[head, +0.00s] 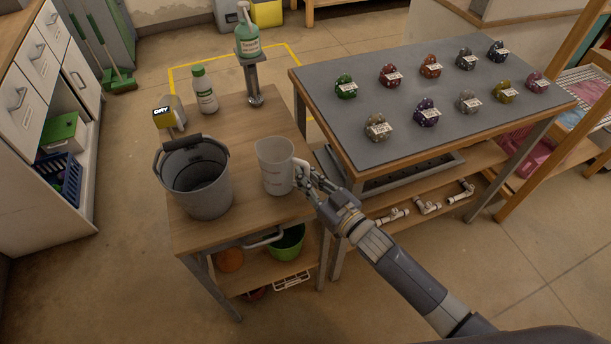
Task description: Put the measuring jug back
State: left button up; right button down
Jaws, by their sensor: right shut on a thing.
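The measuring jug (274,168) is a translucent whitish jug with its handle toward the right. It stands upright at the right side of the wooden table (240,120), or just above it; I cannot tell whether its base touches. My right gripper (302,180) is shut on the jug at its handle side, with the arm reaching in from the lower right. The fingers partly hide the handle. My left gripper is not in view.
A grey bucket (212,192) stands left of the jug. A grey-topped table (360,75) with several labelled rocks stands close on the right.

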jog(key=shift+f, duration=0.1)
jog(key=c, duration=1.7)
grip_release()
jog(key=shift+r, duration=0.25)
jog(key=b+v, duration=0.1)
jog(key=v, duration=1.1)
jog(key=shift+s+f, duration=0.1)
